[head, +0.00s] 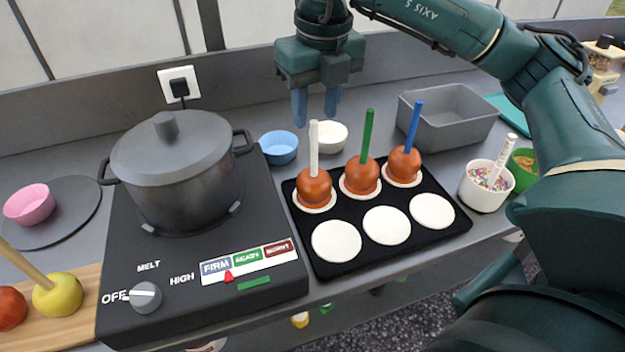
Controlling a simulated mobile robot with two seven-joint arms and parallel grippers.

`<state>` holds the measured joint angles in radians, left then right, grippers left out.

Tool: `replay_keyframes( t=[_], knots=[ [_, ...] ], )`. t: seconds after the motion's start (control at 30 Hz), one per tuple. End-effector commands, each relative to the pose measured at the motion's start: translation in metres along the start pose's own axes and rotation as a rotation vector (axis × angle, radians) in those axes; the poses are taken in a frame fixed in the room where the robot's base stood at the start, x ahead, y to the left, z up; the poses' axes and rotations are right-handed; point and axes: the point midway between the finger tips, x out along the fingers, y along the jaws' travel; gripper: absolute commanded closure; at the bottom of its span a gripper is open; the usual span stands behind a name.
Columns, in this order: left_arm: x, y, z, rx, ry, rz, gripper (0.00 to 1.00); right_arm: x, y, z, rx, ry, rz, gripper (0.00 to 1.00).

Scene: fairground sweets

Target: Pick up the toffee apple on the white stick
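The toffee apple (314,188) with the white stick (314,148) stands upright on a white round in the back left place of the black tray (390,266). Beside it are a toffee apple with a green stick (361,176) and one with a blue stick (404,163). My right gripper (315,106) points down with its two blue fingers apart and nothing between them. It hangs just above the white stick's top in the picture; the exact depth gap is hard to judge. My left gripper is not in view.
A grey pot (172,165) stands on the black hob left of the tray. A blue bowl (279,147) and a cream bowl (330,135) sit behind the tray. A grey bin (447,118) and a sprinkles cup (486,187) stand to the right. Three front white rounds are empty.

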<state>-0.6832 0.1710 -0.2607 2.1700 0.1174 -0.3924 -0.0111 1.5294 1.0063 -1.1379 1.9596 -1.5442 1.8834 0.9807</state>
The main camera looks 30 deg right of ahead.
Motion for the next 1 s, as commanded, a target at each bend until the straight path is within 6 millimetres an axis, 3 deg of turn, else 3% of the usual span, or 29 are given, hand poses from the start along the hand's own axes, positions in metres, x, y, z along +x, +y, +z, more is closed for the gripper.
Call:
replay_keyframes(
  t=[0.27,0.6,0.87,1.0],
  knots=[
    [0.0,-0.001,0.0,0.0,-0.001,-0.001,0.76,0.024,0.0,-0.001,-0.003,0.002,0.001,0.62],
    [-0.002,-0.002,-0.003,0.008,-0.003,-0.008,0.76,0.068,-0.001,-0.002,-0.004,0.002,0.003,0.62],
    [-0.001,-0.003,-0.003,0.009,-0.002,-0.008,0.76,0.071,-0.001,-0.002,-0.004,0.0,0.004,0.62],
    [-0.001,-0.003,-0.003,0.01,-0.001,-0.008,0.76,0.071,-0.001,-0.002,-0.004,0.0,0.004,0.74]
  ],
)
